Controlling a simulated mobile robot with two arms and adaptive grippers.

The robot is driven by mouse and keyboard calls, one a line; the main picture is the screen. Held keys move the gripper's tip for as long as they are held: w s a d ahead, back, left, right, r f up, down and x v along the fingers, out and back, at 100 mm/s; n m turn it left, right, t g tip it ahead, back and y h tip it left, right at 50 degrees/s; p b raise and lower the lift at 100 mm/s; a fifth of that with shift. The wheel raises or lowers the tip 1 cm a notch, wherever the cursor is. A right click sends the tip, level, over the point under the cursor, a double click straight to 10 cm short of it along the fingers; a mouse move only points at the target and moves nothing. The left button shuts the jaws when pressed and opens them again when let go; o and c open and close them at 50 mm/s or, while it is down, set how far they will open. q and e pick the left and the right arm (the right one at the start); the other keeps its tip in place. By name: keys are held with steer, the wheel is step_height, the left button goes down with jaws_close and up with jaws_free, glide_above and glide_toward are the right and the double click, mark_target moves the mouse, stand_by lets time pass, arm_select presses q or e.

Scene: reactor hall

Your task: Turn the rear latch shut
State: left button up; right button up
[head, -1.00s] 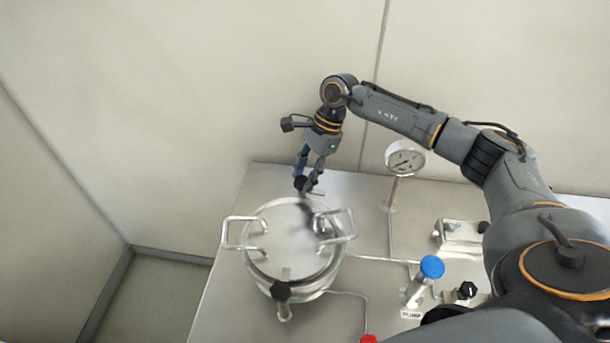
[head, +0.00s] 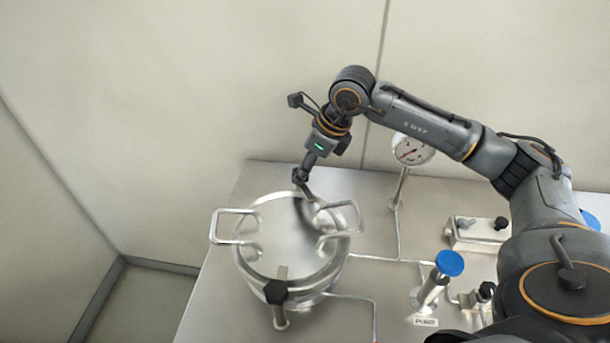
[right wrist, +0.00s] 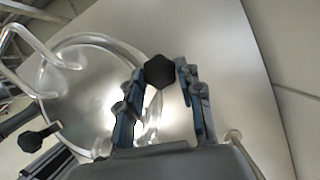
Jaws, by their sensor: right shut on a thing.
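The steel pot (head: 285,240) stands on the bench with its round lid on and a loop handle on each side. My right gripper (head: 300,178) is at the pot's rear rim, pointing down. In the right wrist view the black knob of the rear latch (right wrist: 159,72) sits between my right fingertips (right wrist: 160,75), and the gripper is shut on it. A short metal bar (head: 309,195) shows beside the fingertips at the lid's rear edge. The front latch (head: 275,291) has a black knob at the near rim. My left gripper is not in view.
A pressure gauge (head: 412,149) on a thin post stands right of the gripper. A blue-capped valve (head: 449,263) and a metal box (head: 476,235) with knobs are further right. Thin pipes run along the bench. A wall is close behind.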

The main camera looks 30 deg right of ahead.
steer(key=m+t+h+b, duration=0.1)
steer(key=m+b, duration=0.2)
steer(key=m, duration=0.1)
steer(key=shift+a, duration=0.2)
steer(key=shift+r+m+h+b, duration=0.1)
steer(key=shift+m+h+b, duration=0.65)
steer(key=shift+m, duration=0.55)
steer(key=o, duration=1.2)
steer(key=shift+c, duration=0.2)
steer(key=shift+s, duration=0.1)
steer(key=v, duration=1.2)
